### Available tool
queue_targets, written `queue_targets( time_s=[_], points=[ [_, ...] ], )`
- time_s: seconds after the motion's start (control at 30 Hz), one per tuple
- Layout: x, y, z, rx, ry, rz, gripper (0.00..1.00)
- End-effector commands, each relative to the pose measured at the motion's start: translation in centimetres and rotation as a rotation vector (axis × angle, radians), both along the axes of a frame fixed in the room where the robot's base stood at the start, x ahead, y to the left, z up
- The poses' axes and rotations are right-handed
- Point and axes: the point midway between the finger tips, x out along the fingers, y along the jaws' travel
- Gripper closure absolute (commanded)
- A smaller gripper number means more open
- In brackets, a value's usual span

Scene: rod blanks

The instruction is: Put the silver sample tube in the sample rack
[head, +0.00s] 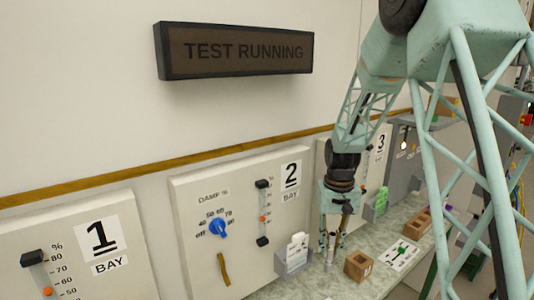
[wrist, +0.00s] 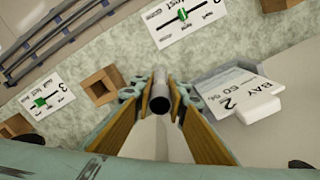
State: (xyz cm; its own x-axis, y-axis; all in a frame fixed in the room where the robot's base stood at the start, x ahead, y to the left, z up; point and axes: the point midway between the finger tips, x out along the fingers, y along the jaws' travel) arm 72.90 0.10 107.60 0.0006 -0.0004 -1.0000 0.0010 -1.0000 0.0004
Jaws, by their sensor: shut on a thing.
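The silver sample tube (wrist: 160,103) shows in the wrist view as a grey metal cylinder with a dark round end, pointing along the view. My gripper (wrist: 159,92) is shut on it, with a finger on each side. In the head view my gripper (head: 332,250) hangs low over the bench, left of a wooden block with a square opening (head: 358,266). That view is too small to make out the tube clearly. In the wrist view a wooden block (wrist: 100,86) with a square opening stands left of the tube, apart from it. No label tells me which thing is the sample rack.
A grey holder with a white BAY 2 card (head: 295,250) stands left of my gripper, close by. A white slider card (head: 400,254) lies right of the block. Another wooden block (head: 418,220) stands farther along. Wall panels (head: 235,230) line the back.

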Motion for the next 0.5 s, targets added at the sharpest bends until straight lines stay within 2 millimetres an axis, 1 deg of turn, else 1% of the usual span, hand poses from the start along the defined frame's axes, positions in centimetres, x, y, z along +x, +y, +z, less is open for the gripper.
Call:
queue_targets(
  time_s=[0.03, 0.1, 0.5],
  points=[
    [0.0, 0.0, -0.8, 0.000, 0.000, 0.000, 0.93],
    [0.0, 0.0, -1.5, 0.000, 0.000, -0.001, 0.93],
    [0.0, 0.0, -4.7, 0.000, 0.000, -0.001, 0.93]
  ],
)
